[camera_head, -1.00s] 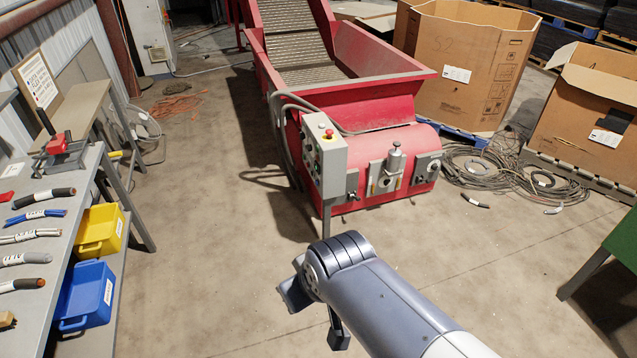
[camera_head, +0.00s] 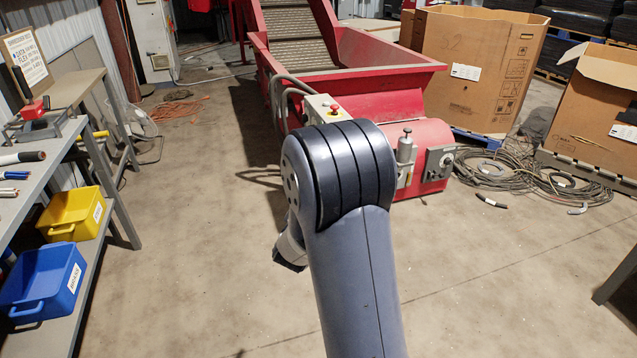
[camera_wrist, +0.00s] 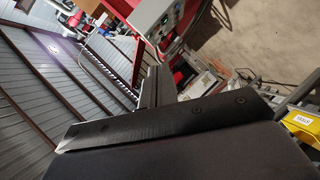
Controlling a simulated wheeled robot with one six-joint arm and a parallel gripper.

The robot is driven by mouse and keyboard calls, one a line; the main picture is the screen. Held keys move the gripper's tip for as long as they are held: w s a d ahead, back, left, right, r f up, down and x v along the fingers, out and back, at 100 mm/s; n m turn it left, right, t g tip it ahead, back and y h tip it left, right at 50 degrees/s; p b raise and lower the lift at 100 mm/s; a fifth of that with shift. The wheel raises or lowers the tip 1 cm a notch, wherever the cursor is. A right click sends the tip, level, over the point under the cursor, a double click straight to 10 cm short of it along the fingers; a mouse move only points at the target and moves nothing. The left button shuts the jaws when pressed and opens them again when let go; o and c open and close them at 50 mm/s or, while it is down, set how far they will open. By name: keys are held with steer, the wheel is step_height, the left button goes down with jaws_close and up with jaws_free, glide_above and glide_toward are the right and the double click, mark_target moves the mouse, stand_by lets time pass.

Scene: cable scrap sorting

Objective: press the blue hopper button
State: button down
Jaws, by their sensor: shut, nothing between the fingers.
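The grey control box (camera_head: 324,108) stands on a post at the near end of the red hopper (camera_head: 365,75). A red button on a yellow base sits on its top. My own arm hides most of its front in the head view, and I cannot make out the blue button.
A workbench (camera_head: 62,150) runs along the left, with a yellow bin (camera_head: 75,214) and a blue bin (camera_head: 42,285) on its lower shelf. Cable coils (camera_head: 510,172) lie on the floor at the right by cardboard boxes (camera_head: 480,70). The floor between is clear.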

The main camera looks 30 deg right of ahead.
steer(key=s+d+f+n+g+h+b, duration=0.1)
steer(key=s+d+f+g+h+b, duration=0.1)
steer(key=f, duration=0.7)
steer(key=s+d+f+n+g+h+b, duration=0.1)
steer(key=s+d+f+g+h+b, duration=0.2)
steer(key=d+f+h+b, duration=0.2)
steer(key=s+d+f+n+g+h+b, duration=0.1)
steer(key=f+h+b, duration=0.4)
steer(key=f, duration=0.9)
steer(key=s+d+g+b, duration=0.1)
steer(key=s+d+b, duration=0.1)
steer(key=b, duration=0.1)
steer(key=shift+s+d+f+g, duration=0.25)
steer(key=shift+d+f+g, duration=0.05)
